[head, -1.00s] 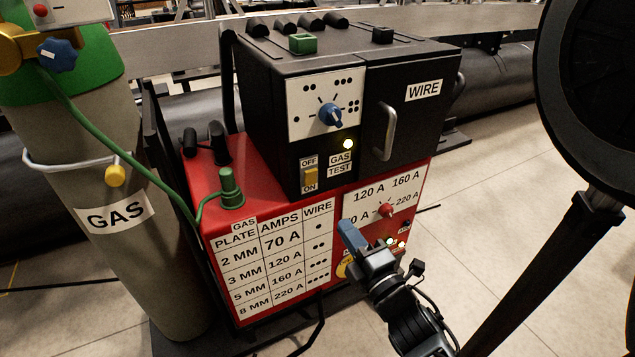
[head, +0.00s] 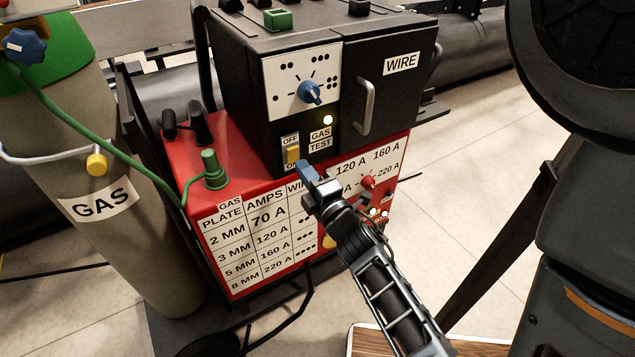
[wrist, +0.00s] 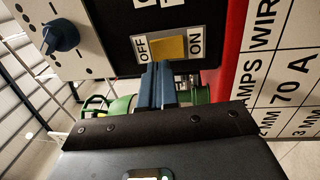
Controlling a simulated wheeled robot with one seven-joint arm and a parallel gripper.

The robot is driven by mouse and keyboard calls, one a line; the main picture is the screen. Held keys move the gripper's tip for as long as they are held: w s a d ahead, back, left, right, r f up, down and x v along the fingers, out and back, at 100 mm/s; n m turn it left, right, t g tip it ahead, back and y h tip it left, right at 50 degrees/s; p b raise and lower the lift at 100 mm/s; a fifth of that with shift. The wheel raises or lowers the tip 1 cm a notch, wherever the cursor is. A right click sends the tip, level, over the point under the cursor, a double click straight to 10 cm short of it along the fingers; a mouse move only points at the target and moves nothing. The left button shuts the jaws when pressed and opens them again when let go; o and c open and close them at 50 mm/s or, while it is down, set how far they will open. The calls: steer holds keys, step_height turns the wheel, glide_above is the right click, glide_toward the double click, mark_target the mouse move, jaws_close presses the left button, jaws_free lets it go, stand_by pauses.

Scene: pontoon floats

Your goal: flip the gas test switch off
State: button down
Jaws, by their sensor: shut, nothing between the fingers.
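The gas test switch is a yellow rocker (head: 292,154) on the black front of the wire feeder, between an OFF label above and an ON label below. In the wrist view the yellow rocker (wrist: 168,48) lies sideways, with OFF at its left and ON at its right. My gripper (head: 307,172) is shut and empty, its blue fingertips just below and right of the switch in the head view. In the wrist view the blue fingers (wrist: 158,68) point at the switch near its OFF side; I cannot tell whether they touch it. A lamp (head: 328,120) above the GAS TEST label glows.
A blue wire dial (head: 310,92) sits above the switch, with a door handle (head: 365,106) to the right. The red welder base (head: 240,190) carries a settings table and a red amps knob (head: 367,182). A gas cylinder (head: 110,180) with a green hose stands at left.

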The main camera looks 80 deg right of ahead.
mark_target(291, 151)
steer(key=shift+p+x, duration=0.35)
steer(key=shift+x, duration=1.3)
steer(key=shift+w+d+r+b, duration=0.15)
steer(key=shift+w+d+b, duration=0.15)
steer(key=shift+b, duration=0.3)
steer(key=shift+r, duration=0.25)
steer(key=shift+a, duration=0.1)
